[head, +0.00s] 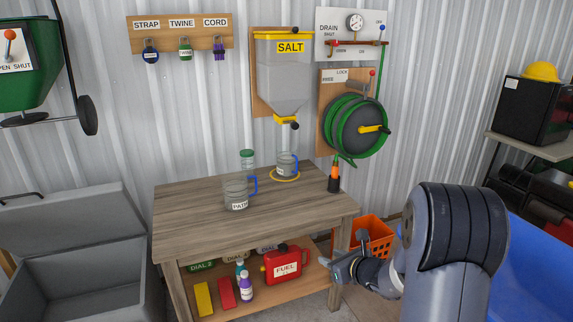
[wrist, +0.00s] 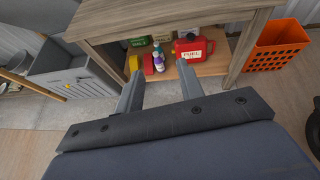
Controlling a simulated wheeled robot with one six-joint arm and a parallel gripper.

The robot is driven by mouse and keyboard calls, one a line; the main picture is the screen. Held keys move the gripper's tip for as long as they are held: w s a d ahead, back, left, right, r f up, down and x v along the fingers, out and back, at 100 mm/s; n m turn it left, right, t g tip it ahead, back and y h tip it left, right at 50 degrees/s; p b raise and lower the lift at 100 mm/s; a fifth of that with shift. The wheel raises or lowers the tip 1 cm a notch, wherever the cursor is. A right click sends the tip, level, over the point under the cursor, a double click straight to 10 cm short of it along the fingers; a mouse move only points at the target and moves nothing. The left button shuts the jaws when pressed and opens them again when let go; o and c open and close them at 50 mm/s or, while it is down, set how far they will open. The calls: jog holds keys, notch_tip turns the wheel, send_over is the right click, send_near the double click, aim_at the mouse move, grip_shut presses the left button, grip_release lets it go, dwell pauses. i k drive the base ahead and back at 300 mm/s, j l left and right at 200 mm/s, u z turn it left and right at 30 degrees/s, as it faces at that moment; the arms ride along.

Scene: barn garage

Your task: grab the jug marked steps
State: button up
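Two clear jugs with blue handles stand upright on the wooden table (head: 185,222). The nearer jug (head: 236,188) has a label reading PATH. The farther jug (head: 286,160) stands on a yellow ring below the salt hopper's spout; its small label is too small to read for certain. My gripper (head: 337,270) is below tabletop height, to the right of the table's front corner and apart from both jugs. In the wrist view my gripper (wrist: 160,68) has its two fingers spread with nothing between them. The jugs are not in the wrist view.
The salt hopper (head: 284,80) hangs above the farther jug. A red fuel can (head: 286,264) sits on the lower shelf. An orange crate (wrist: 274,46) is on the floor right of the table.

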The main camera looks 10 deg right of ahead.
aim_at(286, 155)
jog(key=i+l, duration=0.1)
jog(key=i, duration=0.5)
jog(key=i+l+u, duration=0.1)
jog(key=i, duration=0.5)
jog(key=i+l, duration=0.15)
jog(key=i, duration=0.4)
jog(key=i+l, duration=0.15)
jog(key=i, duration=0.45)
jog(key=u, duration=0.05)
